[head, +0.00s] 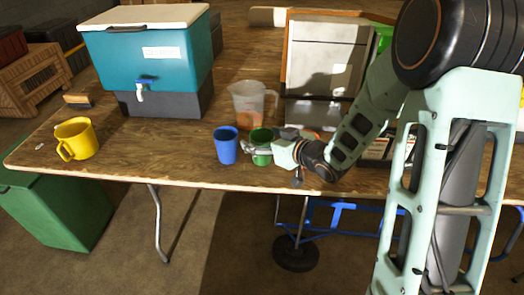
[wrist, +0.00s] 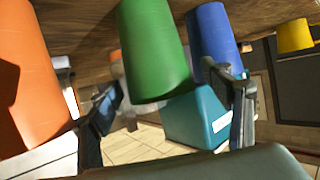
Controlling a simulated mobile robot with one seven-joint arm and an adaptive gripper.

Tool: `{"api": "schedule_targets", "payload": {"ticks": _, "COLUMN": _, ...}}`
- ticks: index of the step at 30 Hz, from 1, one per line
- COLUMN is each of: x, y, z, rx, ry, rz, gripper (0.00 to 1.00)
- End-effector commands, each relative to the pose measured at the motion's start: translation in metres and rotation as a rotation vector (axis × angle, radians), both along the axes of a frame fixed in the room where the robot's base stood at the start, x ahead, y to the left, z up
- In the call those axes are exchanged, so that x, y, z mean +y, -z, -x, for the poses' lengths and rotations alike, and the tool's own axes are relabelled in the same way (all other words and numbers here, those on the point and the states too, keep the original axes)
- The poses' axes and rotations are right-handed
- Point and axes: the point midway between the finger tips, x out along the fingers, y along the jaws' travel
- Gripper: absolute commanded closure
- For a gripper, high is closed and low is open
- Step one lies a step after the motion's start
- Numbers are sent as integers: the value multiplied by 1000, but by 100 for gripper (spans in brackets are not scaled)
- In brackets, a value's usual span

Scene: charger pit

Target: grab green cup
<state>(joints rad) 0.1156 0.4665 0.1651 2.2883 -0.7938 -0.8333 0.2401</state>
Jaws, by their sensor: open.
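The green cup (head: 261,159) stands upright on the wooden table, partly covered by my gripper (head: 258,147) in the head view. In the wrist view the green cup (wrist: 155,50) appears between the two dark fingers of my gripper (wrist: 165,88). The fingers are spread, one on each side of the cup in that picture. I cannot tell whether either finger touches it.
A blue cup (head: 226,146) stands close left of the green cup. An orange cup (wrist: 25,75) is close on the other side. A clear pitcher (head: 250,103) stands behind. A yellow mug (head: 75,139) and teal cooler (head: 150,65) are farther left.

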Motion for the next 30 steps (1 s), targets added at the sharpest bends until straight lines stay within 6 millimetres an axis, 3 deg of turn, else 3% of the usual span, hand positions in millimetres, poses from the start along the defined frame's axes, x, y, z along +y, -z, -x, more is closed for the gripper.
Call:
{"api": "schedule_targets", "payload": {"ticks": 8, "x": 2, "y": 1, "z": -2, "rx": 0, "ry": 0, "rz": 0, "gripper": 28}}
{"api": "schedule_targets", "payload": {"ticks": 21, "x": 2, "y": 0, "z": -2, "rx": -1, "ry": 0, "rz": -1, "gripper": 76}}
{"api": "schedule_targets", "payload": {"ticks": 30, "x": 2, "y": 0, "z": -2, "rx": -1, "ry": 0, "rz": -1, "gripper": 76}}
